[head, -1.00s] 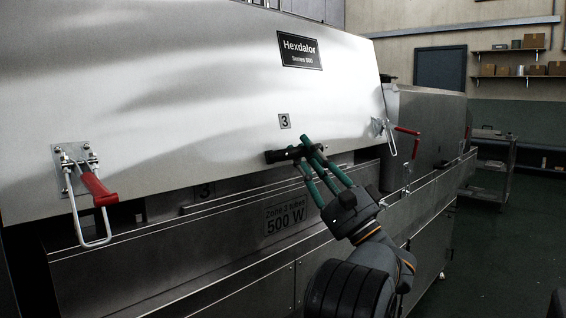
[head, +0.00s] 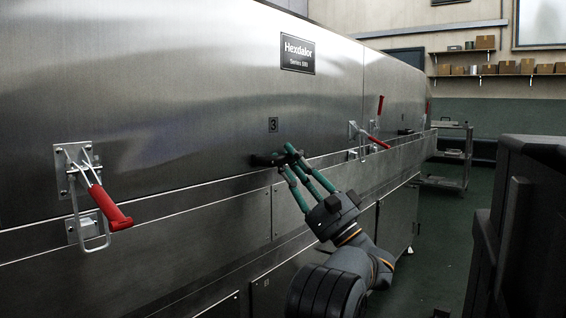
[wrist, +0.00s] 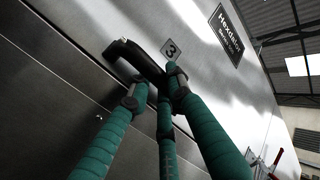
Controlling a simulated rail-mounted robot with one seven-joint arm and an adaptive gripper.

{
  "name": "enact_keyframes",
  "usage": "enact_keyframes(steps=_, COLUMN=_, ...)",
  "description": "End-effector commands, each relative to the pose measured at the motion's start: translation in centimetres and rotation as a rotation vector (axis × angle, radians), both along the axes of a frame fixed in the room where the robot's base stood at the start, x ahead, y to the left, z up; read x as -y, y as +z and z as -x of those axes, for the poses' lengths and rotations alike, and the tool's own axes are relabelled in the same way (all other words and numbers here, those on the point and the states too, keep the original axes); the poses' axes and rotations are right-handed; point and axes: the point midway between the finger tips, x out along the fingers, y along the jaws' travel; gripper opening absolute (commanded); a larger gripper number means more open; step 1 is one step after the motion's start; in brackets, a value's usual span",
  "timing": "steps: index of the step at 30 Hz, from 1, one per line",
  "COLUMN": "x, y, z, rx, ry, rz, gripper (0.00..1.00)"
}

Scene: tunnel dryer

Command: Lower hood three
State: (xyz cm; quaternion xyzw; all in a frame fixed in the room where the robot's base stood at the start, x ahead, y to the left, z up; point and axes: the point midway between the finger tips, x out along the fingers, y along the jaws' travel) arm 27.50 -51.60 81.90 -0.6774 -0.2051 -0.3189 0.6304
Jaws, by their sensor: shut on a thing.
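Hood three (head: 180,120) is a large brushed-metal cover with a "3" label (head: 273,125) and a Hexdalor plate (head: 298,54). Its lower edge meets the dryer body (head: 150,220) with only a thin seam showing. My gripper (head: 287,158), with green fingers, is shut on the black handle (head: 262,160) near the hood's lower edge. In the wrist view the fingers close around the black handle (wrist: 130,56) just below the "3" label (wrist: 170,49).
A red-handled toggle latch (head: 108,205) hangs at the left with its wire loop down. Another red-handled latch (head: 376,141) sits right of my gripper. A dark cabinet-like object (head: 530,220) stands at the right. A cart (head: 445,155) and shelves (head: 500,74) are farther back.

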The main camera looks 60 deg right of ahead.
Motion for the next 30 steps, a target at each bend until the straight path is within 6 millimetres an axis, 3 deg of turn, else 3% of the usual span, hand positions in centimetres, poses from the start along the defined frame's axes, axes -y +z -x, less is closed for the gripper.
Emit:
enact_keyframes(steps=3, x=0.30, y=-1.14, z=-0.17, rx=-0.014, ry=0.003, rz=-0.006, gripper=0.00)
enact_keyframes(steps=15, x=0.61, y=-1.57, z=-0.18, rx=-0.018, ry=0.000, rz=-0.013, gripper=0.00)
enact_keyframes(steps=16, x=0.62, y=-1.58, z=-0.18, rx=-0.018, ry=-0.001, rz=-0.014, gripper=0.20)
enact_keyframes(steps=24, x=0.52, y=-1.45, z=-0.25, rx=-0.017, ry=0.001, rz=-0.010, gripper=0.35)
enact_keyframes(steps=30, x=0.43, y=-1.24, z=-0.21, rx=-0.015, ry=0.002, rz=-0.008, gripper=0.35)
